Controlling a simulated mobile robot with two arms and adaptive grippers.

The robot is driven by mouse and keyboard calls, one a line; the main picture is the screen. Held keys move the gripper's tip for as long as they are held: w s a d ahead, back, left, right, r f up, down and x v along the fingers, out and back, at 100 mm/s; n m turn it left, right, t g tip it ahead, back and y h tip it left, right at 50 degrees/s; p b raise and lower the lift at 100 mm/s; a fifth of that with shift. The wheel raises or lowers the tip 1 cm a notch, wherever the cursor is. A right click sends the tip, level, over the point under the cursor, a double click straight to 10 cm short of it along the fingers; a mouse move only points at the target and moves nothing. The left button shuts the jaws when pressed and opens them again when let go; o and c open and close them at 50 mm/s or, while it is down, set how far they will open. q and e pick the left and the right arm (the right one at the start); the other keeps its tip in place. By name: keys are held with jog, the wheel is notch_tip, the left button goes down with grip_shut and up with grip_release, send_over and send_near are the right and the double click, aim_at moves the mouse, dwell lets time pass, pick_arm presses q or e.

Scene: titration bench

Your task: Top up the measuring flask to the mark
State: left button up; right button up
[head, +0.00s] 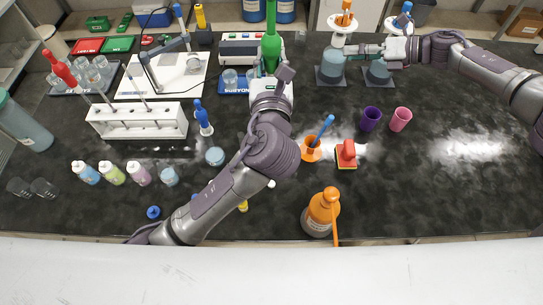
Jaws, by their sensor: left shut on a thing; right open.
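My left gripper (271,76) is shut on a tall green object (271,42), held upright at the back middle; its top runs out of the picture. My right gripper (366,50) is open at the back right, its fingers pointing left near two grey-blue vessels. One vessel (331,66) stands on a dark square base, with a white piece and an orange top above it. The other vessel (378,71) is partly hidden by the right gripper, with a blue-topped piece above. I cannot tell for certain which vessel is the measuring flask.
A white rack (137,121) and several small bottles (112,172) stand at left. An orange bottle (320,213) stands at the front, near an orange holder (311,150) and red block (347,154). Purple (370,119) and pink (401,120) cups stand right.

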jog(key=s+a+r+n+g+h, duration=0.2)
jog(key=s+a+r+n+g, duration=0.15)
jog(key=a+r+n, duration=0.65)
jog(key=s+a+r+n+g+h, duration=0.1)
jog(key=s+a+r+n+g, duration=0.25)
jog(key=a+r+n, duration=0.65)
jog(key=s+r+n+t+h, duration=0.1)
jog(key=s+r+n+h, duration=0.1)
jog(key=r+n, duration=0.2)
jog(key=s+a+r+n+t+h, duration=0.1)
jog(key=s+r+n+h, duration=0.2)
jog(key=n, duration=0.4)
jog(key=s+r+n+t+h, duration=0.2)
jog(key=s+r+n+h, duration=0.1)
jog(key=r+n, duration=0.2)
jog(key=shift+a+n, duration=0.4)
jog(key=shift+n, duration=0.3)
jog(key=shift+r+n, duration=0.2)
jog(key=shift+n, duration=0.1)
jog(key=shift+d+f, duration=0.1)
jog(key=shift+f, duration=0.05)
jog(key=shift+s+d+x, duration=0.2)
jog(key=shift+x, duration=1.2)
jog(key=shift+s+d+x, duration=0.2)
jog(key=shift+x, duration=1.2)
jog(key=shift+s+d+x, duration=0.2)
jog(key=shift+x, duration=1.2)
jog(key=shift+f, duration=0.2)
jog(key=shift+c, duration=0.2)
jog(key=c, duration=0.6)
